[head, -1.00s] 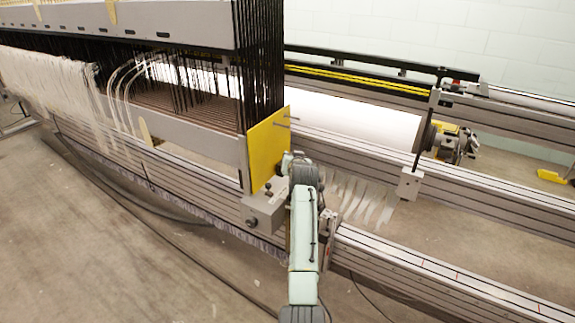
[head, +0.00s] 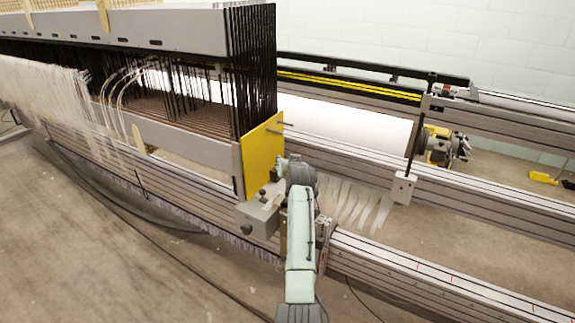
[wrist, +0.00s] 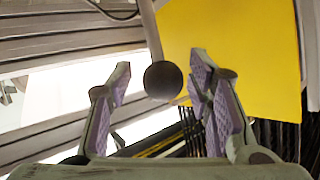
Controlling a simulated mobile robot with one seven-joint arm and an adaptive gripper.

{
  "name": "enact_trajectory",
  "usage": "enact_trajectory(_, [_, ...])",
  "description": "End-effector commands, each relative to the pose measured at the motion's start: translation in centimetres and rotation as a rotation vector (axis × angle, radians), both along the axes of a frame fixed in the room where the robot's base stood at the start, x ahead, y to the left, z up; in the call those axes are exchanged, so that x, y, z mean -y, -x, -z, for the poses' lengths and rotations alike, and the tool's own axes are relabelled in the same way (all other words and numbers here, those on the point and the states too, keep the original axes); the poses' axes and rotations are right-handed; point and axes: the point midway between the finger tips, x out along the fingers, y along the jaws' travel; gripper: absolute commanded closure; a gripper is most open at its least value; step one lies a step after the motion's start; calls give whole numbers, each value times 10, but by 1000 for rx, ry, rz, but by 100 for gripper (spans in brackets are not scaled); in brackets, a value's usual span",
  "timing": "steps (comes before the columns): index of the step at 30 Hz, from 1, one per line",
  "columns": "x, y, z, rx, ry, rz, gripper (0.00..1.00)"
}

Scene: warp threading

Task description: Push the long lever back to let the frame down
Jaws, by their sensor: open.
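The long lever shows in the wrist view as a pale rod with a dark ball knob (wrist: 163,80) at its end. My gripper (wrist: 160,66) is open, with one finger on either side of the knob in that picture. I cannot tell whether either finger touches it. The frame (head: 185,150) is the long grey structure at the left of the head view, with black cords above and a yellow end plate (head: 262,150). My gripper (head: 279,167) is beside this plate in the head view, where my arm hides most of the lever.
A grey box (head: 260,217) with small knobs stands below the yellow plate, close to my arm. A slotted rail (head: 400,268) runs along the front right. A white roll (head: 345,130) lies behind. Open floor (head: 120,260) is at the front left.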

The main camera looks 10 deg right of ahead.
Motion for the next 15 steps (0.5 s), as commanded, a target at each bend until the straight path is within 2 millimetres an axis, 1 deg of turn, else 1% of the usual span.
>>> enact_trajectory(10, [0, 3, -1, 0, 0, 0, 53])
enact_trajectory(13, [0, 11, -3, 0, 0, 0, 53])
enact_trajectory(15, [1, 20, -8, 0, 0, 0, 53])
